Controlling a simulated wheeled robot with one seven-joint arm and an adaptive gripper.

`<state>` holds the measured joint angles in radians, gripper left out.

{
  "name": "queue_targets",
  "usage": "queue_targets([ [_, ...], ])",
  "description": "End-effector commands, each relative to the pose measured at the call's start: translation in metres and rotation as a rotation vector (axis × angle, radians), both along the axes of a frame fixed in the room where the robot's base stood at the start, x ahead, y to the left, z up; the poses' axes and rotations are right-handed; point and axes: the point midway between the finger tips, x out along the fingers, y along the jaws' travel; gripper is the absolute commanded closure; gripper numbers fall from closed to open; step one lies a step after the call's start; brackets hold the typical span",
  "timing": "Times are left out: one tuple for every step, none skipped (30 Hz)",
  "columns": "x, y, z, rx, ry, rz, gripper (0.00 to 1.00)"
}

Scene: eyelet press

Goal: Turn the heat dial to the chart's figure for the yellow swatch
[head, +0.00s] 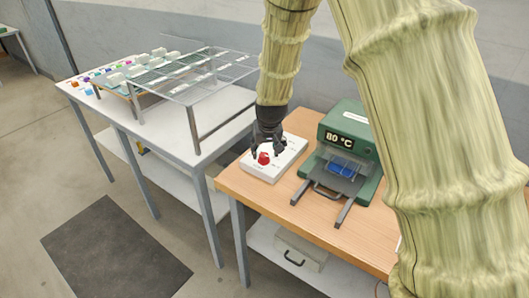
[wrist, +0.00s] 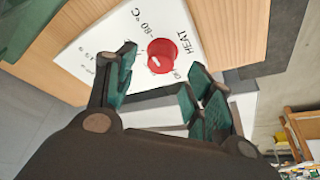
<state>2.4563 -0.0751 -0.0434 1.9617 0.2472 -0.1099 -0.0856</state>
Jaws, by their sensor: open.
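The red heat dial (head: 263,158) sits on a white control box (head: 257,170) on the wooden bench. In the wrist view the round red dial (wrist: 163,54) carries a short white mark, with "HEAT" and "80 °C" printed nearby. My gripper (head: 269,150) is above the box and close to the dial. In the wrist view its open fingers (wrist: 162,72) stand either side of the dial, with no contact that I can make out. The green press (head: 346,125) reads "80 °C". I cannot pick out the yellow swatch or read any chart.
A blue piece (head: 342,169) lies in the press, right of the box. A grey table (head: 222,103) at the left holds a clear rack (head: 192,84) and several small coloured pieces (head: 97,73). A dark mat (head: 112,250) lies on the floor.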

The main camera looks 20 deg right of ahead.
Motion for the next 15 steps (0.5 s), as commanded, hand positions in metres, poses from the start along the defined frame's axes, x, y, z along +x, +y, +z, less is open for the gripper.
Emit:
queue_targets([
  [0.002,0.0,-0.005,0.0,0.002,0.0,0.47],
  [0.003,0.0,-0.008,0.001,0.003,0.0,0.47],
  [0.005,0.0,-0.012,0.001,0.002,0.0,0.47],
  [0.006,0.0,-0.014,0.001,0.002,0.0,0.47],
  [0.007,0.0,-0.017,0.001,0.002,0.0,0.47],
  [0.008,0.0,-0.021,0.001,0.002,0.001,0.47],
  [0.01,0.0,-0.023,0.001,0.001,0.001,0.47],
  [0.011,0.0,-0.025,0.001,0.001,0.001,0.47],
  [0.012,0.0,-0.027,0.001,0.001,0.001,0.47],
  [0.012,-0.001,-0.029,0.001,0.001,0.001,0.47],
  [0.013,-0.001,-0.031,0.001,0.001,0.001,0.47],
  [0.013,-0.001,-0.032,0.001,0.001,0.001,0.47],
  [0.014,-0.001,-0.033,0.001,0.001,0.001,0.47],
  [0.014,-0.001,-0.034,0.001,0.001,0.001,0.47],
  [0.015,-0.001,-0.035,0.001,0.0,0.001,0.47],
])
